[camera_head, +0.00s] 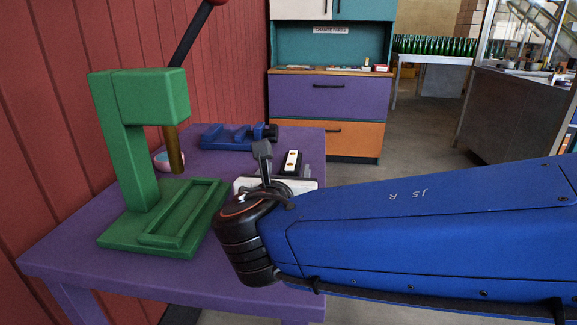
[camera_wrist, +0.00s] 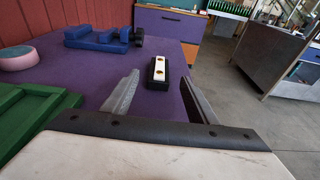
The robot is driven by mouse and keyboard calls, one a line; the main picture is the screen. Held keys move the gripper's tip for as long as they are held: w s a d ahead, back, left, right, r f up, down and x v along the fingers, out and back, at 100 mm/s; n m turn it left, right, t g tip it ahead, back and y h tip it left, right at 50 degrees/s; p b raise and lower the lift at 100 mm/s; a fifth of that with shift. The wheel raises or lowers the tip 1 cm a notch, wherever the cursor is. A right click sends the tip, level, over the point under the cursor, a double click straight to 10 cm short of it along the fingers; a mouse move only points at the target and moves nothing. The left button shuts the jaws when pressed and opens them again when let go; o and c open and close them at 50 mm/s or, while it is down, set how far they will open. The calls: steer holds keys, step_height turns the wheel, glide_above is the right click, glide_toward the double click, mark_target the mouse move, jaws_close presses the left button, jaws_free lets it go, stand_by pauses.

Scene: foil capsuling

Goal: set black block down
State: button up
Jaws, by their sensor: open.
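The black block (camera_wrist: 150,80) stands on the purple table (camera_wrist: 95,78) near its right side. It has a white top with two brass-coloured spots, and it also shows behind my gripper in the head view (camera_head: 292,161). My gripper (camera_wrist: 161,77) is open and empty. In the wrist view its two grey fingers are spread wide, with the block in line with the gap and seemingly just past the fingertips. In the head view my blue arm and wrist hide part of the table, and the lower part of the block is partly covered.
A green press (camera_head: 145,140) with a dark lever stands at the table's left. A blue vise (camera_head: 225,136) lies at the back, with a pink bowl (camera_wrist: 17,57) left of it. A red wall borders the left. Purple and orange drawers (camera_head: 330,95) stand behind.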

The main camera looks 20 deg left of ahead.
steer(key=shift+v, duration=1.9)
steer(key=w+d+f+m+g+h, duration=0.25)
steer(key=d+m, duration=0.25)
steer(key=d, duration=0.5)
steer(key=w+d+f+m+g+h, duration=0.2)
steer(key=d+f+m, duration=0.25)
steer(key=d, duration=0.65)
steer(key=w+d+f+m+g+h, duration=0.25)
steer(key=d+m, duration=0.35)
steer(key=d, duration=0.4)
steer(key=s+d+f+m+g+y, duration=0.1)
steer(key=s+d+f+m, duration=0.4)
steer(key=m, duration=0.6)
steer(key=s+d+f+m+g+y, duration=0.2)
steer(key=s+d+f+m, duration=0.3)
steer(key=s+d+m, duration=0.5)
steer(key=shift+s+d+m+g, duration=0.25)
steer(key=shift+d+m+g, duration=0.05)
steer(key=shift+d+m, duration=0.9)
